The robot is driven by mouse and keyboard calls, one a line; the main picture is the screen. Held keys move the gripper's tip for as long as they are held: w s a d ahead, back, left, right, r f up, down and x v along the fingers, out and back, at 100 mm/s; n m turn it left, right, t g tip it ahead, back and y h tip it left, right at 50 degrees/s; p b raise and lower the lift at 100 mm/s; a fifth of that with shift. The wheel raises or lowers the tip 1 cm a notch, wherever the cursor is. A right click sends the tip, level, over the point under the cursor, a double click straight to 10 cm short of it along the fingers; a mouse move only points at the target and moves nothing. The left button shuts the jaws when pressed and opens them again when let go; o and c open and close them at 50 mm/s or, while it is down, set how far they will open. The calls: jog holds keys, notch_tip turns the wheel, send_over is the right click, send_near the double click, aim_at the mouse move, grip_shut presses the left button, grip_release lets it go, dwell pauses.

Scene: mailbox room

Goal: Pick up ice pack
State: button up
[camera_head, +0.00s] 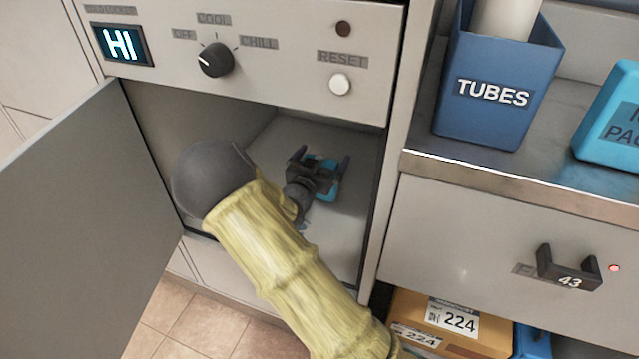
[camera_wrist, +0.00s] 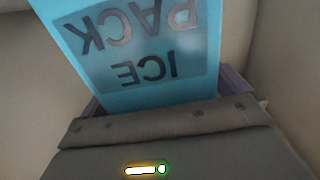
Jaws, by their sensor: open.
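A light blue ice pack (camera_wrist: 145,45) with dark letters lies on the floor of the open compartment. In the head view (camera_head: 327,188) only parts of it show; my gripper hides the rest. My gripper (camera_head: 322,172) is inside the compartment, right over the ice pack. Its two fingers are apart, one on either side of the pack. In the wrist view the pack fills the upper middle, its lettering upside down, directly in front of the gripper. I cannot tell whether the fingers touch it.
The compartment door (camera_head: 85,210) stands open at the left. At the right, a blue TUBES bin (camera_head: 495,85) and another blue pack (camera_head: 612,120) sit on a counter (camera_head: 500,175) over a drawer.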

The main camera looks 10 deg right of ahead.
jog(key=shift+c, duration=0.4)
jog(key=c, duration=1.3)
jog(key=shift+r, duration=0.2)
notch_tip(320, 180, up, 10)
jog(key=p, duration=0.6)
jog(key=shift+f, duration=0.1)
